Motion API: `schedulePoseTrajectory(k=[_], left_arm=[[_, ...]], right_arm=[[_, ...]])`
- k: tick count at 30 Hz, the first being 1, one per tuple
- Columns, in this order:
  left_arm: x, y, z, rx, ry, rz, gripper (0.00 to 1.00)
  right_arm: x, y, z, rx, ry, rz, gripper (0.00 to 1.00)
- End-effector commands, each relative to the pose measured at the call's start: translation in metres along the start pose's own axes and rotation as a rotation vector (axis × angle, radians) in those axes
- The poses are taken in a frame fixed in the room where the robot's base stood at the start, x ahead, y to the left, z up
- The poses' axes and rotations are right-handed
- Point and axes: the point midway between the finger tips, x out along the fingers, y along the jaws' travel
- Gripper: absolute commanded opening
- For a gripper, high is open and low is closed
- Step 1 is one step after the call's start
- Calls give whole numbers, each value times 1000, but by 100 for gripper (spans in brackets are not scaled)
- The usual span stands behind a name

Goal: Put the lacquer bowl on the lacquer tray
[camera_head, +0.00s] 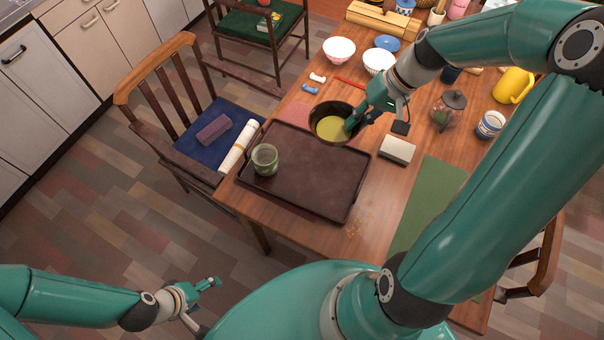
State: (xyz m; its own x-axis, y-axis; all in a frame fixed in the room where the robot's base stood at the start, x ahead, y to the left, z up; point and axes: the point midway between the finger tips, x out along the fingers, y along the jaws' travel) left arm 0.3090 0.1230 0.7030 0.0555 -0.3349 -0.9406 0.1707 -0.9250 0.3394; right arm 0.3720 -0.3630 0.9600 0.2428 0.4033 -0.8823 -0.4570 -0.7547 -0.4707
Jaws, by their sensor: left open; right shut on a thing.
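The lacquer bowl (330,127), dark outside with a yellow-green inside, is at the far edge of the dark brown lacquer tray (304,182). It overlaps that edge in the picture; I cannot tell whether it touches the tray or hangs above it. My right gripper (352,122) is shut on the bowl's right rim, and its fingers partly hide that side. The tray lies flat on the wooden table. A green cup (265,159) stands on the tray's left part. My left gripper (208,305) is open and empty, low over the floor, away from the table.
A grey-white block (397,150) sits right of the tray, beside a green mat (430,200). White bowls (339,49) stand behind. The tray's middle and front are clear.

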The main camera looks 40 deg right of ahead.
Motion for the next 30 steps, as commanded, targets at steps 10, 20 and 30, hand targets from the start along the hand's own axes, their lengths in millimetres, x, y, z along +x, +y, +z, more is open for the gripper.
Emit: schedulePoseTrajectory(k=[10, 20, 30], left_arm=[[5, -2, 0, 0, 0, 0, 81], [10, -4, 0, 0, 0, 0, 81], [13, -5, 0, 0, 0, 0, 81]], right_arm=[[27, 28, 9, 46, 19, -13, 0], [101, 68, 9, 45, 19, -12, 0], [136, 87, 7, 40, 25, -11, 0]])
